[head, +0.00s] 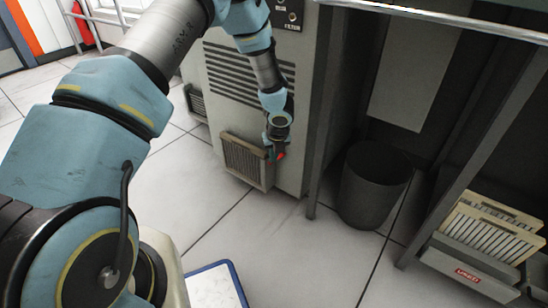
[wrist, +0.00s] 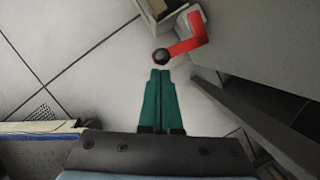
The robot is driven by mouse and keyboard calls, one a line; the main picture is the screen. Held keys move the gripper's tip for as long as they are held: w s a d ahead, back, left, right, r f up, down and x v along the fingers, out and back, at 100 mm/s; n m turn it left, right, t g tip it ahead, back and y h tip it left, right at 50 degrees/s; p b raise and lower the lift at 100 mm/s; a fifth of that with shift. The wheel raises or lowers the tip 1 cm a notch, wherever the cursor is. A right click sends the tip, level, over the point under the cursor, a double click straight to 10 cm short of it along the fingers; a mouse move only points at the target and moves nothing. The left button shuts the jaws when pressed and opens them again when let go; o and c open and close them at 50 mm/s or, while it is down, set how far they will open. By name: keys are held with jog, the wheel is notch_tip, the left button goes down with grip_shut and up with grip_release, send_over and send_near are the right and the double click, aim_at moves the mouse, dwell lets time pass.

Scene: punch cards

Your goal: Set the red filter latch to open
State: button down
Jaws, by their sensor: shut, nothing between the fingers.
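The red filter latch (wrist: 187,42) shows in the wrist view at the upper middle, a bent red lever with a dark round knob at its lower left end. In the head view only a small red part of the latch (head: 281,156) shows beside my gripper. The tan-framed filter (head: 245,161) sits low on the front of the grey cabinet, left of the latch. My gripper (wrist: 160,72) is shut and empty, with its green fingers together. Its tips are just below the knob in the wrist view; I cannot tell whether they touch it.
A dark bin (head: 372,190) stands on the floor right of the cabinet (head: 300,110), past a dark table leg (head: 318,175). A grey card tray (head: 470,265) with cards is at the lower right. A blue-edged white item (head: 215,288) is at the bottom.

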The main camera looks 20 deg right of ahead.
jog(key=shift+w+a+m+p, duration=0.3)
jog(key=shift+w+m, duration=0.3)
jog(key=shift+w, duration=0.05)
jog(key=shift+d, duration=0.1)
jog(key=shift+s+d, duration=0.4)
jog(key=shift+d, duration=0.15)
jog(key=shift+s, duration=0.1)
